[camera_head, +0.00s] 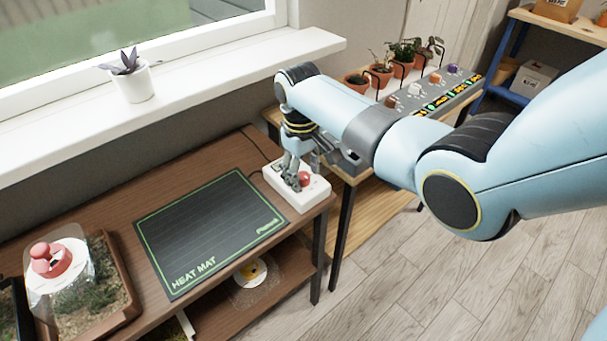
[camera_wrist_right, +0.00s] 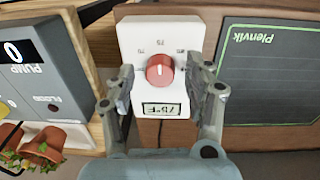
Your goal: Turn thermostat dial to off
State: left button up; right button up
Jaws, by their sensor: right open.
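The thermostat (camera_head: 312,194) is a white box on the right end of the brown table, with a red dial (camera_head: 304,179) on its top. In the right wrist view the thermostat (camera_wrist_right: 146,40) shows the red dial (camera_wrist_right: 160,69) and a small display (camera_wrist_right: 161,108) with upside-down digits that look like 75°F. My right gripper (camera_head: 294,184) is over the thermostat, fingers pointing down. In the wrist view the right gripper (camera_wrist_right: 163,76) is open, one finger on each side of the dial, with gaps between. My left gripper is not in view.
A black heat mat (camera_head: 210,230) lies left of the thermostat. A grey pump box (camera_wrist_right: 42,75) stands close beside it in the wrist view. Potted plants (camera_head: 403,52) stand on the table behind. A clear dome with a red knob (camera_head: 50,259) is at lower left.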

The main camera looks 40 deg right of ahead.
jog(key=shift+f, duration=0.15)
jog(key=shift+c, duration=0.2)
grip_shut()
